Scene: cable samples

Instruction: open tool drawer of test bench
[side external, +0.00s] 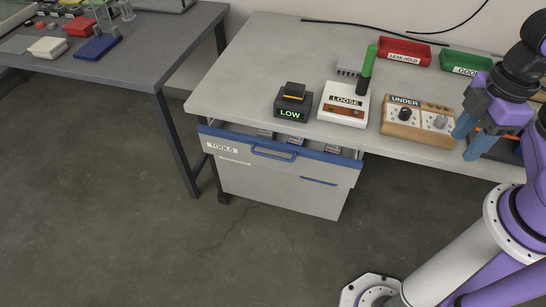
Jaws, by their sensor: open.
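The tool drawer (225,160) hangs under the front left of the test bench (240,75). Its pale front carries a TOOLS label, a blue top edge and a blue bar handle (274,153). Several small items show in the gap between the bench top and the blue edge, so the drawer seems to stand out from the bench at least a little; how far I cannot tell. My gripper (472,138), with blue fingers, is open at the right, over the bench's front edge. It is well to the right of the handle and apart from it. Nothing shows between the fingers.
On the bench stand a black LOW box (292,107), a white LOOSE box (342,104) by a green-handled tool (369,65), and a wooden UNDER box (402,118) near my gripper. Red (404,52) and green (466,63) bins sit behind. The floor before the drawer is clear.

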